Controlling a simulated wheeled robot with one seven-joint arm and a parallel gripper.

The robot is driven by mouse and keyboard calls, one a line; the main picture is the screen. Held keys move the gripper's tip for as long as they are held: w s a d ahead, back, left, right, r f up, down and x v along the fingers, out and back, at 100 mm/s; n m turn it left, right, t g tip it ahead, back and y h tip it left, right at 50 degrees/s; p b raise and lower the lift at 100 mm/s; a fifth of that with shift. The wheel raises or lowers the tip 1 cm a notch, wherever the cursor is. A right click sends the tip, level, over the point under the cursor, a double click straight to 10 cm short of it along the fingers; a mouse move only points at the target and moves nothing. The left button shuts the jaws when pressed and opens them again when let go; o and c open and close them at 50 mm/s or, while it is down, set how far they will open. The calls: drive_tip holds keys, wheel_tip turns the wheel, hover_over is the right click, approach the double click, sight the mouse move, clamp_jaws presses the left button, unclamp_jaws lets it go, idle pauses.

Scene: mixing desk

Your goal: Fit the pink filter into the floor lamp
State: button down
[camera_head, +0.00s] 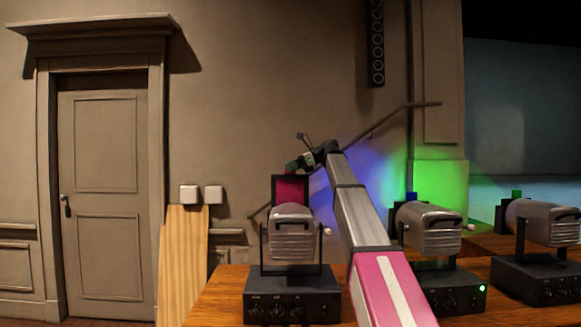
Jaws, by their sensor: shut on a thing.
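The pink filter (291,189), a dark-framed square with a deep magenta pane, stands upright at the far side of the left lamp (291,236). Most of it shows above the lamp's grey housing; its lower part is hidden. I cannot tell whether it touches the lamp or sits in a slot. My gripper (295,165) is at the filter's top edge, shut on it, with a small green patch showing at the fingertips. No lamp carries a readable name, so I cannot tell for sure which is the floor lamp.
A middle lamp (427,226) with a blue tab and a right lamp (541,222) with a green tab stand on the same wooden desk (223,290). Blue and green light falls on the wall. My arm passes between the left and middle lamps. A door (105,190) is at left.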

sight(291, 194)
drive_tip(key=shift+f, duration=5.4)
drive_tip(key=c, duration=1.1)
unclamp_jaws()
drive_tip(key=shift+v, duration=5.4)
